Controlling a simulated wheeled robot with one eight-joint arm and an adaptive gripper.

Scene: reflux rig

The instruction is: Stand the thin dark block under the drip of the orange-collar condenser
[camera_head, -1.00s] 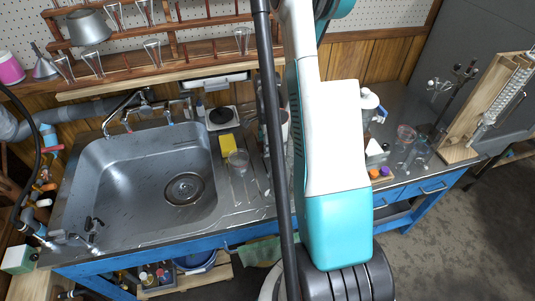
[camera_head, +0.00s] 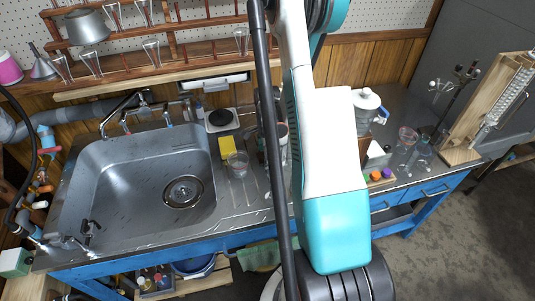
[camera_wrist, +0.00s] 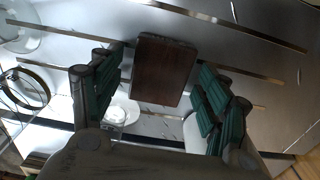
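In the wrist view a dark brown rectangular block (camera_wrist: 162,68) lies between the two green-padded fingers of my gripper (camera_wrist: 158,78). The gripper is open, with a gap beside the block on the left and a narrow one on the right. In the head view my arm hides the gripper; a brown face (camera_head: 365,152) shows just right of the arm, and I cannot tell if it is the same block. A glass condenser (camera_head: 510,88) is mounted on a tilted wooden board (camera_head: 484,112) at the right. Its collar colour is too small to tell.
A white-lidded jug (camera_head: 368,108), glass beakers (camera_head: 407,136) and a small rack with orange and purple caps (camera_head: 381,175) stand on the right counter. The sink (camera_head: 150,180) is at left. A beaker (camera_head: 238,163) stands beside it. A dark stand (camera_head: 455,90) is near the board.

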